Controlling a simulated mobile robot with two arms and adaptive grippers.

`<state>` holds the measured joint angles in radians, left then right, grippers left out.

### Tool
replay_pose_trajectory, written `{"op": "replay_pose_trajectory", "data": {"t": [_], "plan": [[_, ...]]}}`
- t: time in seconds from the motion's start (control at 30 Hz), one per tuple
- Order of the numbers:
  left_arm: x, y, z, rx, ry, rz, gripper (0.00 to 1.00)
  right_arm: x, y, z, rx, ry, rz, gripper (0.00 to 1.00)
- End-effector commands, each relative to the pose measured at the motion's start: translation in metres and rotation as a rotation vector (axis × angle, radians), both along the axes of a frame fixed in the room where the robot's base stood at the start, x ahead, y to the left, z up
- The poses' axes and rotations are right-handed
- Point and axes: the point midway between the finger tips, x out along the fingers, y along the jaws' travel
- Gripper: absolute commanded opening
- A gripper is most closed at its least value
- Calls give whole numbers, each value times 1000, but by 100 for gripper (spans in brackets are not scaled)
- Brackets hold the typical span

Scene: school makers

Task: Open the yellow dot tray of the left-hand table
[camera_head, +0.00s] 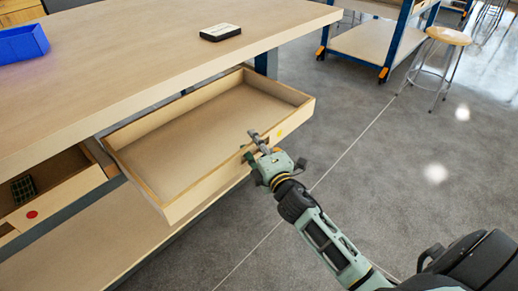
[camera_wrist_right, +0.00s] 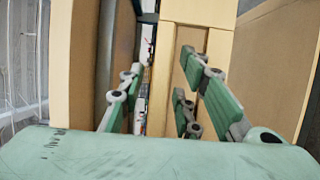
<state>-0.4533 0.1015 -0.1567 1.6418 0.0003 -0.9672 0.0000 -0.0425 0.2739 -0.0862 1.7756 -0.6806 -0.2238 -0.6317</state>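The yellow dot tray (camera_head: 195,140) is a shallow, empty wooden drawer. It is pulled well out from under the left-hand table (camera_head: 130,58). Its yellow dot (camera_head: 279,134) shows on the front panel, near the right end. My right gripper (camera_head: 256,146) is at the top edge of that front panel, left of the dot. In the wrist view, the fingers of my right gripper (camera_wrist_right: 163,80) stand apart, with light wood of the tray (camera_wrist_right: 160,70) between and beyond them. Whether they touch it is unclear. My left gripper is out of view.
A red dot tray (camera_head: 60,198) is partly open at the lower left, with a dark green item inside. A blue bin (camera_head: 23,43) and a small black-and-white block (camera_head: 220,32) are on the tabletop. A stool (camera_head: 447,37) stands at the upper right. The floor on the right is clear.

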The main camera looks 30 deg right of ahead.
Motion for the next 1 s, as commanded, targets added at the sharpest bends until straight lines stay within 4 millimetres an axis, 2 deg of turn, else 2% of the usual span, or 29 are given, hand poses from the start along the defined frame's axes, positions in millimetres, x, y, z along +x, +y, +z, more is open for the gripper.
{"op": "replay_pose_trajectory", "data": {"t": [0.17, 0.4, 0.6, 0.8, 1.0], "plan": [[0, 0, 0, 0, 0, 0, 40, -21, 1, -2, 0, 3, -1, 31], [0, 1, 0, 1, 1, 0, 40, -69, 3, -2, 1, 4, -1, 31], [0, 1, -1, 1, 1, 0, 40, -101, 4, -1, 0, 3, -1, 31], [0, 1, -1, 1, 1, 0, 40, -116, 5, -1, -1, 1, -1, 31], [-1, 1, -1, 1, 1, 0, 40, -118, 5, -1, -2, 1, -1, 31]]}}
